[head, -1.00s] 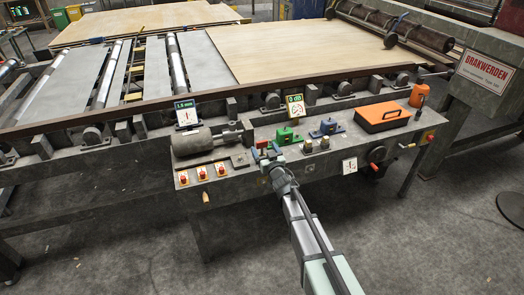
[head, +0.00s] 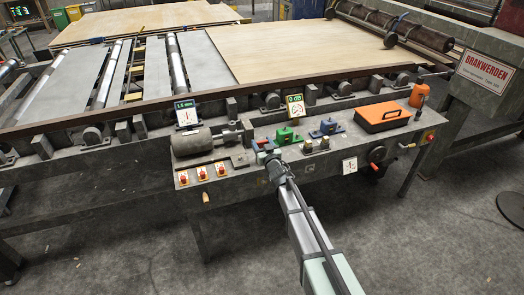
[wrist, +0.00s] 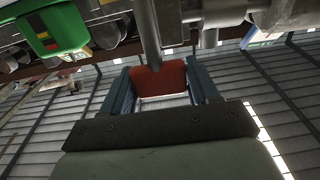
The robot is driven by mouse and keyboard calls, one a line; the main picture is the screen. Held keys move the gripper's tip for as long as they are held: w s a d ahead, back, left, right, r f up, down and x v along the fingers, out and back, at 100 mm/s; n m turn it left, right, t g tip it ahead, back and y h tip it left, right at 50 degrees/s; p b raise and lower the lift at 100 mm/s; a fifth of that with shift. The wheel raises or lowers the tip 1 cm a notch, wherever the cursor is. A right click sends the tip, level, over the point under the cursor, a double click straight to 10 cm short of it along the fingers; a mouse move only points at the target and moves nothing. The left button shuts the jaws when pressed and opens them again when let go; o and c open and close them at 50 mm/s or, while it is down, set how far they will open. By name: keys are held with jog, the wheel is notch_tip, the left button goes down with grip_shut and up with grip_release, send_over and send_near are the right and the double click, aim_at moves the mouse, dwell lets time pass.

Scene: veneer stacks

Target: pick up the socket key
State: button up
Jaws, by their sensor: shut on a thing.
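My gripper (wrist: 160,84) has its two blue fingers shut on a red block-shaped piece, which I take to be the grip of the socket key (wrist: 158,80). A grey rod shows just above the red piece in the wrist view; I cannot tell whether it belongs to the key. In the head view my gripper (head: 266,157) is at the front edge of the grey machine bench, left of the middle.
A green part (wrist: 60,28) is close by in the wrist view. Open floor lies in front.

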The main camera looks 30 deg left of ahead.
jog(key=shift+c, duration=1.3)
jog(key=shift+r, duration=0.1)
notch_tip(320, 180, up, 9)
jog(key=shift+f, duration=0.1)
jog(key=shift+s+a+r, duration=0.15)
jog(key=shift+r, duration=0.1)
jog(key=s+a+r+g, duration=0.1)
jog(key=s+a, duration=0.5)
jog(key=a, duration=0.2)
jog(key=shift+s+a+n+y, duration=0.2)
jog(key=shift+n+y, duration=0.2)
jog(key=shift+w+d+f+m+t+h, duration=0.2)
jog(key=shift+w+d+m+t+h, duration=0.2)
jog(key=shift+w+t, duration=0.15)
jog(key=shift+f, duration=0.1)
jog(key=shift+f, duration=0.1)
